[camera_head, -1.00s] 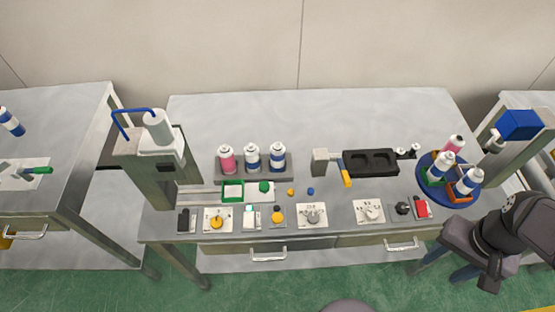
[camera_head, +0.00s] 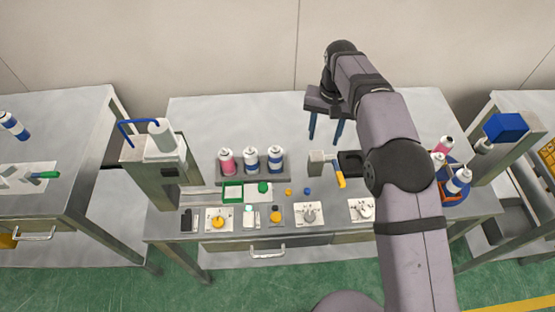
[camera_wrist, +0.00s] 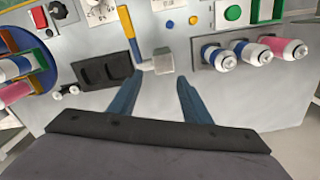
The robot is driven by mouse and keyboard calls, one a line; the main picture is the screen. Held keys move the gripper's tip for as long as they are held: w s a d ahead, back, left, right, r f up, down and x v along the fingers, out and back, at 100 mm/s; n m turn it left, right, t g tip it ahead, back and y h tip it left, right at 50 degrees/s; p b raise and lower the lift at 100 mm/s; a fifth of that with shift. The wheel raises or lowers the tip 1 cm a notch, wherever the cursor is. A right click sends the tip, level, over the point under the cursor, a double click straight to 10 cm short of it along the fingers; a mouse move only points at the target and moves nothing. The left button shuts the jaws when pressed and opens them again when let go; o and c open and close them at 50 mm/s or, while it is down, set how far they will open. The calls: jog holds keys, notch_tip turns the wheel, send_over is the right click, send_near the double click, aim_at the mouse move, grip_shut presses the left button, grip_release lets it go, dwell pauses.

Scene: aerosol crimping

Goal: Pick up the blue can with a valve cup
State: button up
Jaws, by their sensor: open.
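Two blue-and-white cans, a middle one (camera_head: 251,160) and a right one (camera_head: 275,159), stand in a grey rack (camera_head: 287,178) beside a pink can (camera_head: 226,161). In the wrist view the two blue cans (camera_wrist: 218,57) (camera_wrist: 250,53) and the pink can (camera_wrist: 284,50) show at the upper right. Their tops look pale or silvery; I cannot tell which bears a valve cup. My gripper (camera_head: 325,130) is open and empty, above the back of the table, right of the rack. Its blue fingers (camera_wrist: 157,88) are well apart and touch nothing.
A grey block with a yellow handle (camera_head: 339,176) and a black tray (camera_head: 350,160) lie right of the rack. A turntable (camera_wrist: 42,65) with cans is partly hidden by my arm in the head view. A press (camera_head: 165,165) stands at left. The back table is clear.

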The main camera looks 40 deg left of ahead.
jog(key=n+p, duration=0.1)
jog(key=n, duration=0.1)
send_over(275, 155)
jog(key=a, duration=0.1)
jog(key=f, duration=0.3)
jog(key=shift+w, duration=0.35)
jog(key=shift+w+f+b, duration=0.1)
jog(key=shift+f+b, duration=0.8)
jog(key=shift+f, duration=0.25)
notch_tip(275, 155, down, 4)
jog(key=shift+w+r+b, duration=0.15)
jog(key=shift+r+b, duration=0.05)
jog(key=shift+b, duration=0.7)
jog(key=shift+f, duration=0.75)
jog(key=c, duration=0.9)
jog(key=shift+r, duration=0.1)
